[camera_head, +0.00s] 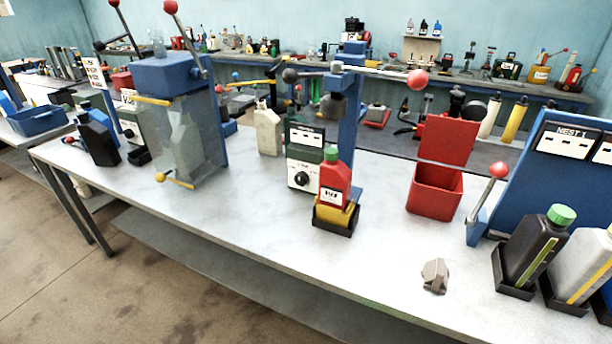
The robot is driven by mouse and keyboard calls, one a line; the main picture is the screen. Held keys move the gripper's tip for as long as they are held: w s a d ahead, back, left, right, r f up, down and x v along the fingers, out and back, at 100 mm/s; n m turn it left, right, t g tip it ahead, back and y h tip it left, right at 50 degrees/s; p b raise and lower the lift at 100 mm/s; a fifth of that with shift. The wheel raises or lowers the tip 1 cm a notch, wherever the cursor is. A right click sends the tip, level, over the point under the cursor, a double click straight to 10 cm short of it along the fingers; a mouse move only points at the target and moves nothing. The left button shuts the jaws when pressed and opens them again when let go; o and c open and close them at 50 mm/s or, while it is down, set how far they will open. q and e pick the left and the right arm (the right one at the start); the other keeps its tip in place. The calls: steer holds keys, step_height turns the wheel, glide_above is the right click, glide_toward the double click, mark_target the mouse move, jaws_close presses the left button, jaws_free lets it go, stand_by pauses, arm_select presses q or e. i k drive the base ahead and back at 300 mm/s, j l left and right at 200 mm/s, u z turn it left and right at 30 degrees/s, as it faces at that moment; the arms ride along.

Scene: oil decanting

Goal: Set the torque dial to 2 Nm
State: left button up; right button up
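A green and white control box (305,152) stands mid-table at the foot of a blue post, with a white label panel on its upper part. A round black dial (302,179) with a light pointer mark sits on its lower front; the setting is too small to read. A red bottle (334,180) with a green cap stands upright in a yellow and black holder (335,217), just right of the dial and partly in front of the box. A second similar box with a dial (129,133) stands further left. Neither gripper is in view.
A blue press with a clear guard (190,130) stands left. An open red bin (436,190) is right of the box. A grey crumpled-looking lump (435,276) lies near the front edge. Capped bottles (535,245) stand in black trays at the right. The front middle of the table is clear.

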mark_target(301, 178)
steer(key=i+j+z, duration=0.2)
steer(key=j, duration=0.4)
steer(key=i+j+z, duration=0.25)
steer(key=j, duration=0.4)
steer(key=j+z, duration=0.2)
steer(key=j, duration=0.45)
steer(key=j+z, duration=0.2)
steer(key=j, duration=0.5)
steer(key=i, duration=0.05)
